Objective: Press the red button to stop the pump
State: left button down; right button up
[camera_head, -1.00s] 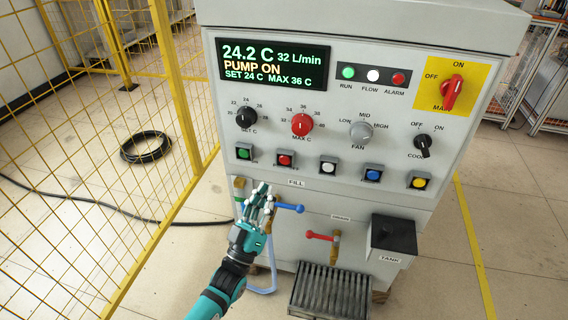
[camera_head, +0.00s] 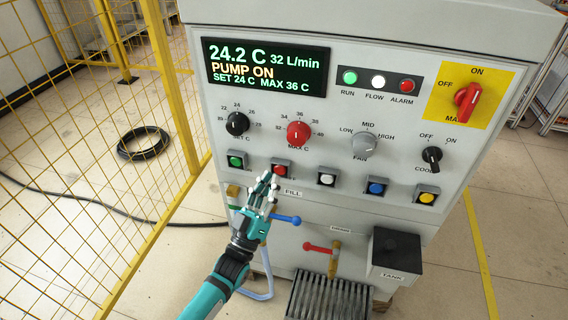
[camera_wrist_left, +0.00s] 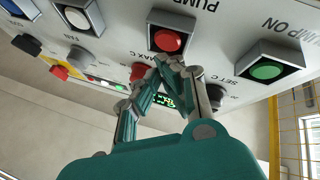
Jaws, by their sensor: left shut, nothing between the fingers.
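The red button (camera_head: 280,170) sits in a dark square frame in the lower button row, between the green button (camera_head: 236,161) and the white button (camera_head: 326,179). My left gripper (camera_head: 267,178) is shut and empty, its tips just below and left of the red button. In the left wrist view the red button (camera_wrist_left: 167,40) is just beyond the fingertips (camera_wrist_left: 168,62); I cannot tell whether they touch it. The display (camera_head: 268,67) reads PUMP ON, 24.2 C and 32 L/min. My right gripper is not in view.
Below the buttons are a blue valve handle (camera_head: 285,219), a red valve handle (camera_head: 318,248) and a black tank box (camera_head: 397,247). A blue button (camera_head: 377,187) and a yellow button (camera_head: 427,197) are further right. A yellow mesh fence (camera_head: 90,130) stands left.

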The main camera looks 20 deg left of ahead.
pick_arm(q)
jog(key=shift+w+r, duration=0.15)
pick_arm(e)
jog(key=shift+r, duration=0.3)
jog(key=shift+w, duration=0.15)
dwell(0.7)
pick_arm(q)
jog(key=shift+w, duration=0.15)
jog(key=shift+w, duration=0.4)
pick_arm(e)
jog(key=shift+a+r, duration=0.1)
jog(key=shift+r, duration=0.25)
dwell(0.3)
